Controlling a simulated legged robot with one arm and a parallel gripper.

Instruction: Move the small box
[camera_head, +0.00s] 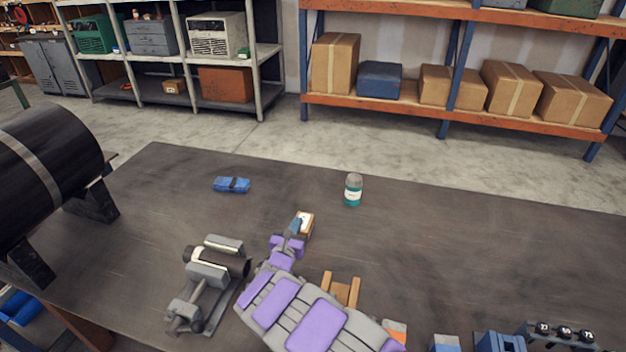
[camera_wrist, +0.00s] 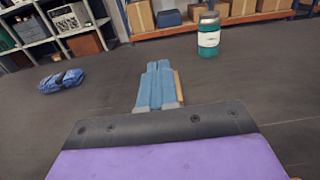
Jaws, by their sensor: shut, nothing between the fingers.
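The small box (camera_head: 307,222) is a little tan carton with a pale top, lying on the dark table near its middle. My gripper (camera_head: 297,222) is right at the box, its fingers overlapping the box's left side in the head view. In the wrist view, the blue fingers of my gripper (camera_wrist: 158,66) are pressed together with no gap. Only a thin tan strip of the box (camera_wrist: 178,86) shows along their right side; the fingers hide the rest. I cannot tell whether the fingers touch it.
A green-teal bottle (camera_head: 353,190) stands behind and to the right of the box. A blue folded bundle (camera_head: 231,185) lies back left. A grey clamp with a dark cylinder (camera_head: 208,285) and a wooden piece (camera_head: 341,289) are nearer. Table right of the bottle is clear.

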